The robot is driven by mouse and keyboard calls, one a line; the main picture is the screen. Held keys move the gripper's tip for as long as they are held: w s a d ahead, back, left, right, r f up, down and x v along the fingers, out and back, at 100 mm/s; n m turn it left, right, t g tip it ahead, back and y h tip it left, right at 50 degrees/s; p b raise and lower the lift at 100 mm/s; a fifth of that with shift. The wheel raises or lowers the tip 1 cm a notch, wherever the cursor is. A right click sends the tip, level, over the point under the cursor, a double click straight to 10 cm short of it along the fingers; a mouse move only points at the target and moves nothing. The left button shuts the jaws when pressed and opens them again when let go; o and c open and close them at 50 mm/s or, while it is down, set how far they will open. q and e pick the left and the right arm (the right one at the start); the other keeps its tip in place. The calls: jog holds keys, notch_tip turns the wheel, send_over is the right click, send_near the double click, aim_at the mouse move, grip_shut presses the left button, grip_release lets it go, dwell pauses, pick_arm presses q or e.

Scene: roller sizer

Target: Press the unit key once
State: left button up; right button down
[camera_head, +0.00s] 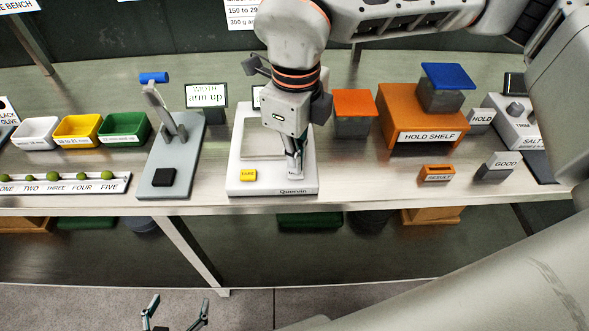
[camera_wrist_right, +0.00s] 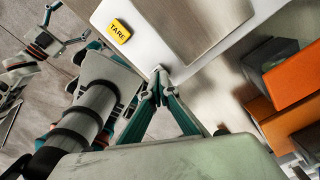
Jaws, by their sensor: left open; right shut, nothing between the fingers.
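The white scale (camera_head: 235,188) stands on the bench, with a steel pan and a yellow TARE key (camera_head: 248,175) at its front left. The TARE key also shows in the right wrist view (camera_wrist_right: 118,31). My right gripper (camera_head: 295,174) is shut and empty, pointing down at the scale's front right corner. In the right wrist view its fingertips (camera_wrist_right: 159,76) are at the scale's front strip. The unit key is mostly hidden behind them; whether they touch it I cannot tell. My left gripper (camera_head: 174,314) is open and empty, low in front of the bench.
Left of the scale is a grey stand (camera_head: 180,150) with a black block. White, yellow (camera_head: 78,129) and green bins stand further left, behind a row of olives. Right are an orange-topped box (camera_head: 354,112), the hold shelf (camera_head: 410,115) and a small orange result holder (camera_head: 437,173).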

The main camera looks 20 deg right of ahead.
jog(key=shift+f+b, duration=0.4)
jog(key=shift+f, duration=0.35)
jog(key=shift+r, duration=0.15)
jog(key=shift+r+p, duration=0.65)
jog(key=shift+r, duration=0.4)
jog(key=shift+r+p, duration=1.35)
jog(key=shift+r, duration=1.15)
